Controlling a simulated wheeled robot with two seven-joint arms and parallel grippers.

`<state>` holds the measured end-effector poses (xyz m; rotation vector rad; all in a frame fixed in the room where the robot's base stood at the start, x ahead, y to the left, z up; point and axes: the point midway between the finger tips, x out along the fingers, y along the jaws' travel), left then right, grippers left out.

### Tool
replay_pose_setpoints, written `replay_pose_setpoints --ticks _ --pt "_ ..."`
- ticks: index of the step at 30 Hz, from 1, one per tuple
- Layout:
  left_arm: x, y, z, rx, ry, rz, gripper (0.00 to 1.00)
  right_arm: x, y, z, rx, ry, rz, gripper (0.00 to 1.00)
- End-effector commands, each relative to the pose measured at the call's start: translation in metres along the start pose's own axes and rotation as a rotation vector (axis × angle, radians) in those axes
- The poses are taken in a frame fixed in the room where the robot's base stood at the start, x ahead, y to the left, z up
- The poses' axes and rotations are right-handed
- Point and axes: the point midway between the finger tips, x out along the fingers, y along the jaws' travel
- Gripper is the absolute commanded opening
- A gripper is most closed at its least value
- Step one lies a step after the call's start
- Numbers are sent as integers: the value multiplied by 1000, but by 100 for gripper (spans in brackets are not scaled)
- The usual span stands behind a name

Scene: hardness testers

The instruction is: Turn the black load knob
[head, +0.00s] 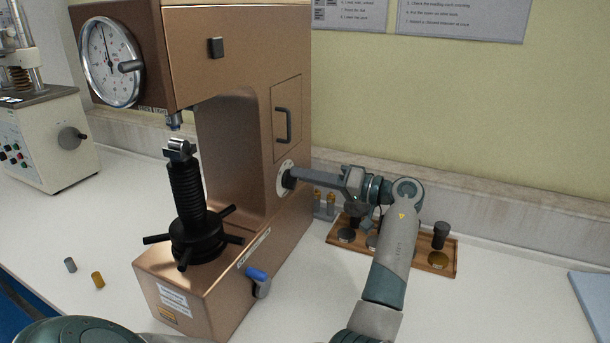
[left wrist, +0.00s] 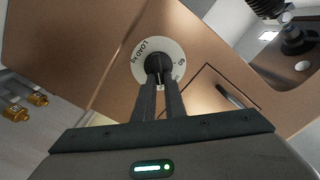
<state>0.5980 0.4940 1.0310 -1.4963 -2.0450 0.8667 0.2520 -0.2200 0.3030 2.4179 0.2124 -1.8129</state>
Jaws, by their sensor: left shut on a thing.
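The copper-brown hardness tester (head: 228,130) stands on the white bench. Its black load knob (left wrist: 158,62) sits in the middle of a round white "LOAD kg" dial plate (left wrist: 177,57) on the tester's side; the plate also shows in the head view (head: 282,188). My left gripper (head: 293,177) reaches the knob from the right. Its two fingers (left wrist: 160,88) are close together and shut on the knob, seen near in the left wrist view. The fingers partly hide the knob and the lower part of the plate. My right gripper is not in view.
A wooden tray (head: 440,268) with dark and metal pieces lies behind my left arm. A blue-tipped lever (head: 258,275) projects from the tester's base. Spindle handles (head: 225,240) stick out at the front. Small grey (head: 70,265) and brass (head: 97,280) cylinders lie on the bench at left.

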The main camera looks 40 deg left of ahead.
Motion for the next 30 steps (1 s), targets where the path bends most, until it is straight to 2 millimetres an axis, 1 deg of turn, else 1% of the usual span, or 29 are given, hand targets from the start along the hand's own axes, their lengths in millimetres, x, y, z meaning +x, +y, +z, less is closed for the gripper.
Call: replay_pose_setpoints --ticks 5,6,7,8,20,23,26,29,30 --pt "0 0 -2 0 5 0 0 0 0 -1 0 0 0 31" --pt "0 0 -2 -1 5 0 20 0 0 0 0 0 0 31" --pt "0 0 -2 -1 4 0 27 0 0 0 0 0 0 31" --pt "0 0 -2 -1 4 0 29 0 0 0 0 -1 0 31" --pt "-3 0 0 -1 2 0 29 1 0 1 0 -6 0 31" --pt "-9 1 0 0 2 0 29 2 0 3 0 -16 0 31" --pt "-20 2 1 0 2 2 29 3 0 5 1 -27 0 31" --pt "-34 2 1 0 3 2 29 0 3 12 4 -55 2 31" --pt "-40 2 1 0 2 2 29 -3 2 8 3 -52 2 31"
